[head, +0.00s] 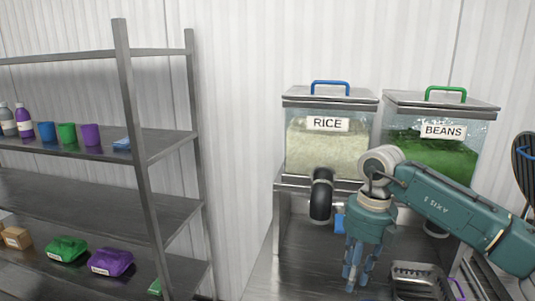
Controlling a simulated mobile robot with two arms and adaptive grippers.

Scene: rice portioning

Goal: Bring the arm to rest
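My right arm comes in from the right edge. Its gripper (357,286) points down in front of the dispenser stand, above the metal counter. Its two fingers show close together from this angle, and nothing shows between them. How far apart they are is not clear. My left gripper is not in view.
A rice container (328,150) and a beans container (433,153) stand on a metal stand (290,185). A metal shelf (128,100) with cups, bottles and bags stands at left.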

